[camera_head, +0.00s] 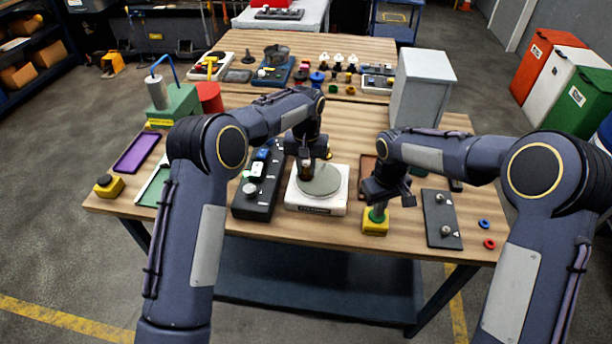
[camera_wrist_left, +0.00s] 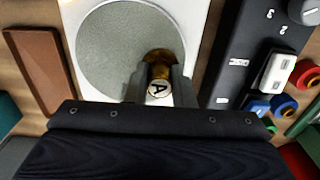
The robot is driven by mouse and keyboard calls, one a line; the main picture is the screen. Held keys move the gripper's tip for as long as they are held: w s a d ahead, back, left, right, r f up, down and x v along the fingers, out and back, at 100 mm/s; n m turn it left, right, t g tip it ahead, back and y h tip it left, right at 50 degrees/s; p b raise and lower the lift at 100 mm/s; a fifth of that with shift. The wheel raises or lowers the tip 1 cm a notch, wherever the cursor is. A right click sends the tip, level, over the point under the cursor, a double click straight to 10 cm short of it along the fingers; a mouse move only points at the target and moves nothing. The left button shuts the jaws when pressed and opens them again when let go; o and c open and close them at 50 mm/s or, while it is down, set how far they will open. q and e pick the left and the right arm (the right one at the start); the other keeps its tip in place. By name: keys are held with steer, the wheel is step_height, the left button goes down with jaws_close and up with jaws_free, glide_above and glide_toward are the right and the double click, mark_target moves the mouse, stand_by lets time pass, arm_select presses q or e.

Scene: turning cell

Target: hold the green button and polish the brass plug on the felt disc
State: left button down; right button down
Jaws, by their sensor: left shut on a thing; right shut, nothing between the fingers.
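The round grey felt disc (camera_head: 320,180) sits on a white machine base (camera_head: 318,209) in the middle of the table; the disc also shows in the left wrist view (camera_wrist_left: 112,52). My left gripper (camera_head: 307,173) is shut on the brass plug (camera_wrist_left: 159,72), whose pale end is marked A. The plug is over the disc's edge region; its contact with the felt is hidden. My right gripper (camera_head: 379,206) is shut and empty, pointing down at the green button (camera_head: 376,217) on its yellow box (camera_head: 375,228). Its fingertips appear to touch the button, partly covering it.
A black control box (camera_head: 257,190) with a knob and switches stands left of the disc. A dark plate (camera_head: 441,218) with two knobs lies right of the yellow box. A tall grey box (camera_head: 420,85) stands behind my right arm. Blue and red rings (camera_head: 489,244) lie near the right edge.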

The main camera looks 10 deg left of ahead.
arm_select(q)
steer(key=shift+r, duration=0.15)
arm_select(e)
steer(key=shift+f, duration=0.1)
stand_by(0.6)
arm_select(q)
steer(key=shift+r, duration=2.9)
arm_select(e)
steer(key=shift+r, duration=3.6)
